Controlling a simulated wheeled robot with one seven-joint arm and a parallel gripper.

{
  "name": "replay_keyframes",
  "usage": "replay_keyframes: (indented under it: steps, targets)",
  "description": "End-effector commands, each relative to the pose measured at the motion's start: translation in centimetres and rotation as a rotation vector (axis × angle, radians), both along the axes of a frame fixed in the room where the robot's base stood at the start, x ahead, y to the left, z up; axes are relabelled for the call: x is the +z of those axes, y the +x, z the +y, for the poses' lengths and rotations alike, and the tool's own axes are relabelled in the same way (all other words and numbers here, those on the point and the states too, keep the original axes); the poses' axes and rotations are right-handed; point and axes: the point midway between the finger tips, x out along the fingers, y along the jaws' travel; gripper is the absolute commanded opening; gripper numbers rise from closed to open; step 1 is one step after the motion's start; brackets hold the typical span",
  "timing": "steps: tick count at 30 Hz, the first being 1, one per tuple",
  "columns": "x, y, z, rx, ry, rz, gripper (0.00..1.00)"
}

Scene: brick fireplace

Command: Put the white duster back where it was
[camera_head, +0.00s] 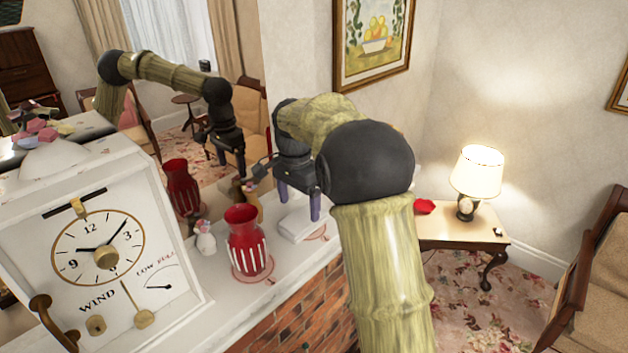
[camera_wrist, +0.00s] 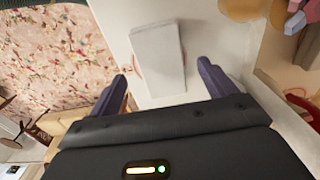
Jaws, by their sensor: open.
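A flat white block (camera_head: 297,226), perhaps the white duster, lies on the white mantel shelf (camera_head: 222,268). In the wrist view the block (camera_wrist: 158,55) lies between and beyond my fingertips. Part of a faint reddish ring shows on the shelf beside it. My gripper (camera_head: 299,204) points down over the block, with its two purple fingers apart and nothing held. In the wrist view my gripper (camera_wrist: 162,75) has a finger to each side of the block's near part. I cannot tell whether a finger touches it.
A red and white striped vase (camera_head: 248,240) stands on a reddish ring left of my gripper. A small white figurine (camera_head: 205,238) and a large white clock (camera_head: 95,255) are farther left. A mirror behind reflects my arm. A lamp (camera_head: 476,175) stands on a side table (camera_head: 450,234) at right.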

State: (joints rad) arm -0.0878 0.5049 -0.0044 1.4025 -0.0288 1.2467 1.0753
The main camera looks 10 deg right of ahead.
Motion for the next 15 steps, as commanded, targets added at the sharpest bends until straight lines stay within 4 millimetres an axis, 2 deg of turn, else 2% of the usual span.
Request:
replay_keyframes:
  steps: [6,9,15]
  targets:
    - [4.3,0.1,-0.1,-0.003,0.001,-0.004,0.83]
    - [5.7,0.1,-0.1,-0.002,0.002,-0.003,0.83]
    - [6.9,0.0,0.0,0.000,0.000,0.001,0.83]
